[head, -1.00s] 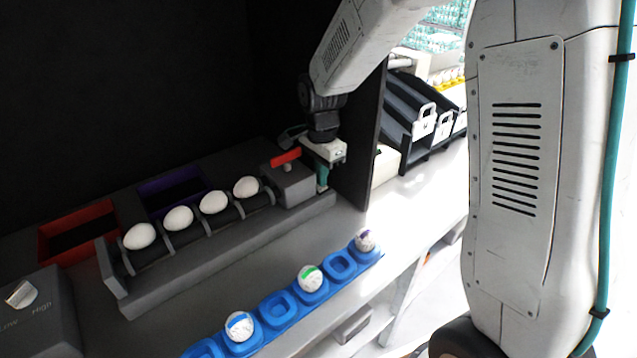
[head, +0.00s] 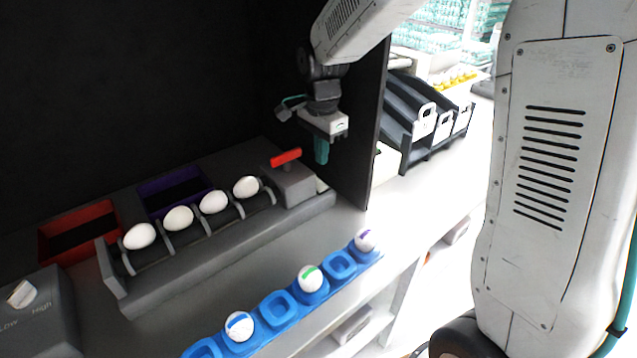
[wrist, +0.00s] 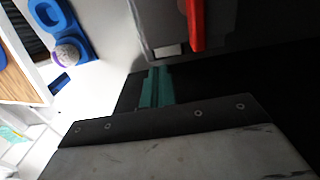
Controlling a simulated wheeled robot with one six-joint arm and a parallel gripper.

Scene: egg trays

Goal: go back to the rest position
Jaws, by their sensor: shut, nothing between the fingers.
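My gripper (head: 321,152) is shut and empty, its teal fingers pointing down. It hangs in the air above the right end of the grey egg rack, beside the block with the red handle (head: 286,157). In the wrist view the teal fingers (wrist: 156,88) are together, with the red handle (wrist: 195,22) close by in the picture. Several white eggs (head: 179,218) lie in a row on the rack (head: 220,237). A blue tray (head: 278,308) in front holds eggs with blue, green and purple marks, and some of its cups are empty.
A red bin (head: 75,221) and a purple bin (head: 174,188) are set behind the rack. A dark upright panel (head: 362,140) stands just right of my gripper. Black sloped trays (head: 425,118) stand beyond it. A box with a dial (head: 38,311) is at the lower left.

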